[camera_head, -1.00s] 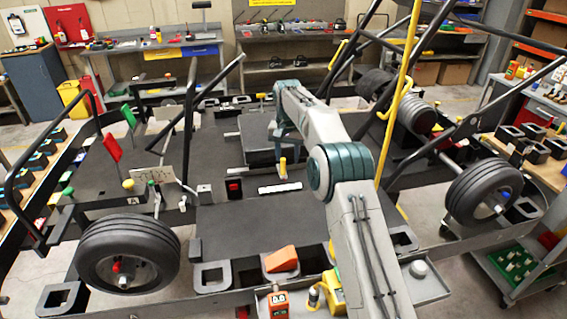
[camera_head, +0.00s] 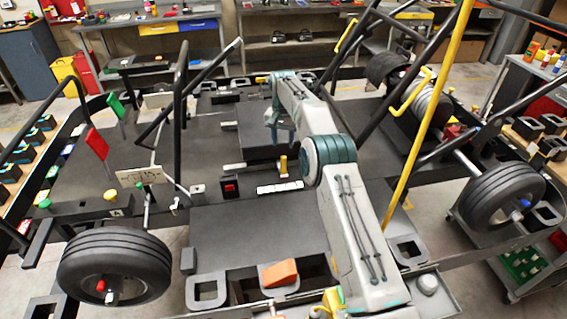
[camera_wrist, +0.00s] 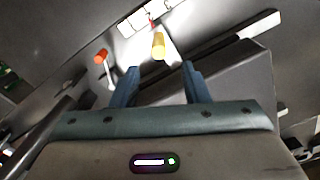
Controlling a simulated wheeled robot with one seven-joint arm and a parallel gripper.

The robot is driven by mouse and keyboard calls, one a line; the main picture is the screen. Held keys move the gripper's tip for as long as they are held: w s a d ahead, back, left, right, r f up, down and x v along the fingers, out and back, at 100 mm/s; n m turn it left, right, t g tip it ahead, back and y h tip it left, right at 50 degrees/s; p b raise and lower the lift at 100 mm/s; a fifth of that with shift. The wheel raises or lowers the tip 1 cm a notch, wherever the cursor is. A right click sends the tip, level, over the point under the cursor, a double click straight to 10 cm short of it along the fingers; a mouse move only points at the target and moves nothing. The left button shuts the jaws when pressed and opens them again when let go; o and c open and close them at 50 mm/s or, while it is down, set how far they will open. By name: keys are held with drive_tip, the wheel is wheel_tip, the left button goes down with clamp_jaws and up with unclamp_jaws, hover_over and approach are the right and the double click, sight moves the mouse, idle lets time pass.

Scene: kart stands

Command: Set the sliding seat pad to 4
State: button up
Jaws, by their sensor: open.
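The sliding seat pad (camera_head: 262,147) is a dark grey block on the kart's flat deck. A yellow handle (camera_head: 283,165) stands at its near edge; it also shows in the wrist view (camera_wrist: 158,45). A white scale strip (camera_head: 280,188) lies just in front of the handle; its marks are too small to read. It also shows in the wrist view (camera_wrist: 148,17). My gripper (camera_wrist: 160,80) is open and empty, with its two blue fingers apart over the pad. The yellow handle shows beyond and between the fingertips, not held. In the head view my gripper (camera_head: 281,134) is above the pad.
A red button box (camera_head: 230,187) sits left of the scale. An orange-tipped lever (camera_wrist: 101,57) stands left of the handle in the wrist view. Dark bars and a yellow pole (camera_head: 425,120) rise around the deck. An orange wedge (camera_head: 280,273) lies in front.

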sight(283, 166)
wheel_tip(283, 166, down, 12)
drive_tip(key=b, duration=0.3)
drive_tip(key=shift+d+b, duration=0.1)
drive_tip(key=shift+b, duration=0.3)
clamp_jaws()
